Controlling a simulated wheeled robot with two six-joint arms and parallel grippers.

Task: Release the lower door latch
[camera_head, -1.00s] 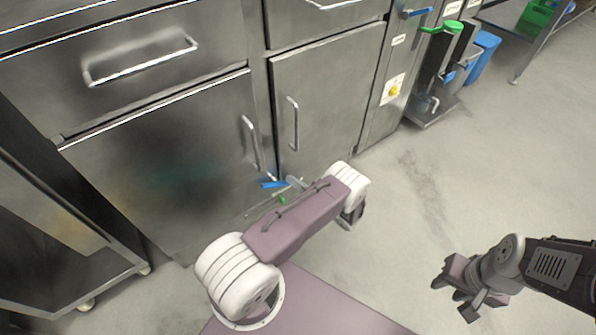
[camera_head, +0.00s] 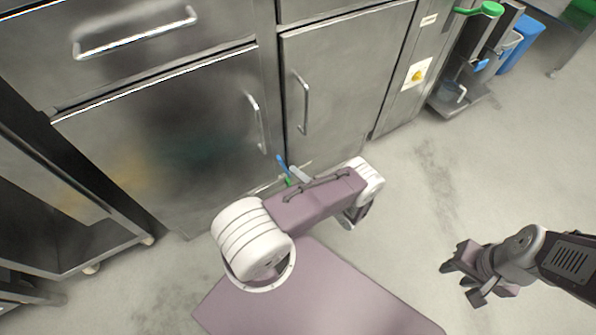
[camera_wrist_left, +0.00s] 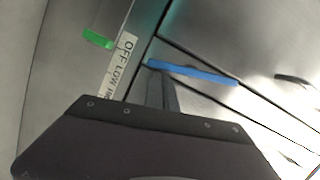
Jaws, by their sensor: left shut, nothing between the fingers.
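The blue latch lever (camera_head: 282,162) shows low by the edge between the two lower cabinet doors, partly behind my left arm. It stands at a steep slant there, and in the left wrist view it is a long blue bar (camera_wrist_left: 205,74). My left gripper (camera_wrist_left: 157,82) is shut and empty, with its grey fingertips close under the left end of the lever. I cannot tell whether they touch. The left lower door (camera_head: 180,140) and the right lower door (camera_head: 345,85) look closed. My right gripper (camera_head: 458,283) is open and empty above the floor.
A dark rack (camera_head: 60,190) stands at the left. Blue and green bins are at the back right.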

